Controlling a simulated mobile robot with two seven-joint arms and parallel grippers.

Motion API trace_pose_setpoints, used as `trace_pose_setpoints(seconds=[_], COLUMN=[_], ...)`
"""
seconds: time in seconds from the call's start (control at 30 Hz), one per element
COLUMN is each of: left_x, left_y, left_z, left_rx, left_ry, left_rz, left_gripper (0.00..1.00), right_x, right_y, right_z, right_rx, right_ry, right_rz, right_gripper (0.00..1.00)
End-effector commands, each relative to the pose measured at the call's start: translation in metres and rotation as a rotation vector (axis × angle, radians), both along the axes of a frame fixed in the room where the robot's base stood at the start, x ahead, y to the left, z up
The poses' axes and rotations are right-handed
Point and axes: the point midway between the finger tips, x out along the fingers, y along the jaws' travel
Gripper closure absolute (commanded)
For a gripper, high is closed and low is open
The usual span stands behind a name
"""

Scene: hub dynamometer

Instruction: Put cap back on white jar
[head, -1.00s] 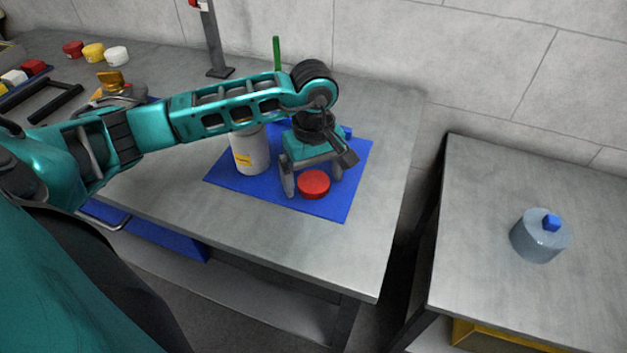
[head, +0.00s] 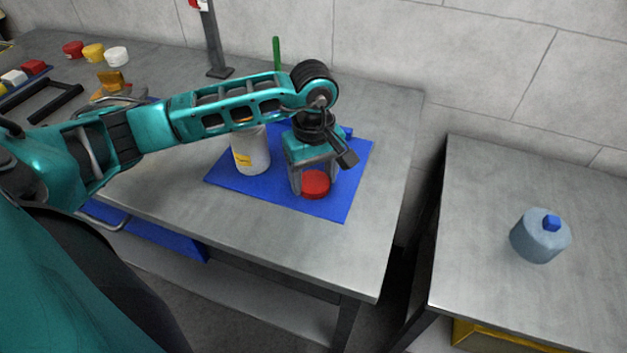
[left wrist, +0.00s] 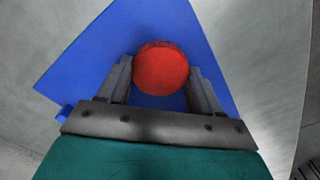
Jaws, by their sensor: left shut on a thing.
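The white jar (head: 251,152) with a yellow label stands upright on the blue mat (head: 345,195); its top is partly hidden behind my left arm. A round red cap (head: 315,184) is on the mat to the right of the jar. My left gripper (head: 313,185) points down over the cap and is shut on it, one finger on each side. In the left wrist view the red cap (left wrist: 161,68) sits between the two fingers (left wrist: 160,85). I cannot tell whether the cap still touches the mat. My right gripper is not in view.
Red, yellow and white caps (head: 93,53) stand at the back left of the grey table (head: 190,215). A dark post (head: 213,45) and a green rod (head: 276,52) rise behind the mat. A second table at the right holds a grey-blue cylinder (head: 538,238) with a blue knob.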

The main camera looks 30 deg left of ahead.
Motion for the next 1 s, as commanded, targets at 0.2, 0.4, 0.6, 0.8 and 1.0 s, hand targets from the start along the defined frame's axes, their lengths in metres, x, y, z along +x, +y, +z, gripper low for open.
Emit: trace_pose_setpoints(seconds=[0.2,0.4,0.6,0.8,1.0], left_x=[0.000,0.001,0.002,0.001,0.001], left_y=[0.000,0.000,0.000,0.000,0.000], left_z=[0.002,0.018,0.060,0.118,0.166], left_rx=[0.000,0.000,0.000,0.000,-0.001], left_ry=[0.000,-0.004,-0.007,-0.008,-0.005], left_rz=[0.000,-0.001,-0.001,0.000,0.000], left_gripper=[0.63,0.63,0.63,0.63,0.63], right_x=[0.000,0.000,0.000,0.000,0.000], right_y=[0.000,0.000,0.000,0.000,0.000], right_z=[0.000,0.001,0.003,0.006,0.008], right_rx=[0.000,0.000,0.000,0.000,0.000], right_ry=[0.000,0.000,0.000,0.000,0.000], right_rz=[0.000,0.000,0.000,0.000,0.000], right_gripper=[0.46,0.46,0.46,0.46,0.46])
